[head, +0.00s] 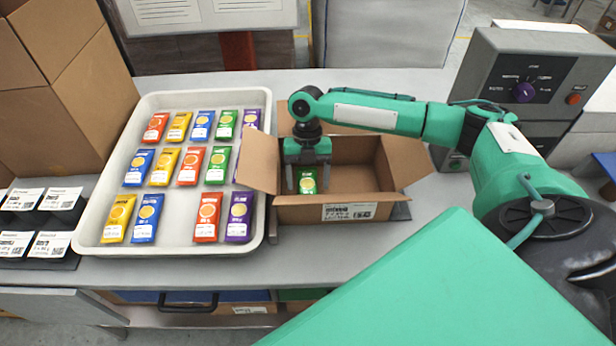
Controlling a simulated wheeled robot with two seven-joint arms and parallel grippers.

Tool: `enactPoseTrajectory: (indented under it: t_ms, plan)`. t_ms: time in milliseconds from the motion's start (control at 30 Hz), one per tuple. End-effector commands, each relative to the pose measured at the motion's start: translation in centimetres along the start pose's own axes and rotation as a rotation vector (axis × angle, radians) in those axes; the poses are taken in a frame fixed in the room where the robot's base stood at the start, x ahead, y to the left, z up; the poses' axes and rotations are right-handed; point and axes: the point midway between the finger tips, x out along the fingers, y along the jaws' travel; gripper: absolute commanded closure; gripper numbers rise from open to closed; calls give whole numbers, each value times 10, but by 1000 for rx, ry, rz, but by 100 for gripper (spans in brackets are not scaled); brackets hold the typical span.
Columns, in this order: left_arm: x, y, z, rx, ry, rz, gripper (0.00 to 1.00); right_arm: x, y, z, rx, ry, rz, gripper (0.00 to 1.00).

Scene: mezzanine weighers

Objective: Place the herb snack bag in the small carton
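The herb snack bag (307,182) is green with a yellow round mark and a white label. It is upright between the fingers of my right gripper (307,178), which appears shut on it. Gripper and bag are inside the left part of the small carton (300,213), an open brown box with its flaps spread. The carton's front wall seems to hide the bag's lower end, so I cannot tell whether it touches the floor. Two other green bags (226,125) (217,165) lie in the white tray. My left gripper is not in view.
The white tray (259,215) left of the carton holds rows of red, yellow, blue, green and purple bags, with one gap in the front row. Large brown boxes (75,75) stand at the far left. A grey control box (530,75) stands at the right. The carton's right part is empty.

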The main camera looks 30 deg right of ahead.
Motion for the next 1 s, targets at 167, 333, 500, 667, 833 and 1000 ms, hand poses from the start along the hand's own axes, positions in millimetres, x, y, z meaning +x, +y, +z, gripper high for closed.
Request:
enactPoseTrajectory:
  t_ms: [167, 333, 500, 667, 833, 1000]
  plan:
    - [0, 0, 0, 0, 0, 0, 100, 0, 0, 0, 0, 0, 0, 24]
    - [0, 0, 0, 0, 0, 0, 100, -2, 0, -1, 0, 0, 0, 24]
    - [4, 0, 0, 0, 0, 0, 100, -18, 0, -3, 1, -3, 2, 24]
    - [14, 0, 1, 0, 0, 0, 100, -53, 1, -3, 0, -3, 3, 24]
    - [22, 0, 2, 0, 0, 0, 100, -92, 1, -3, 0, -3, 3, 24]
    - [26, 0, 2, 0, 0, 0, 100, -118, 1, -4, 0, 0, 2, 24]
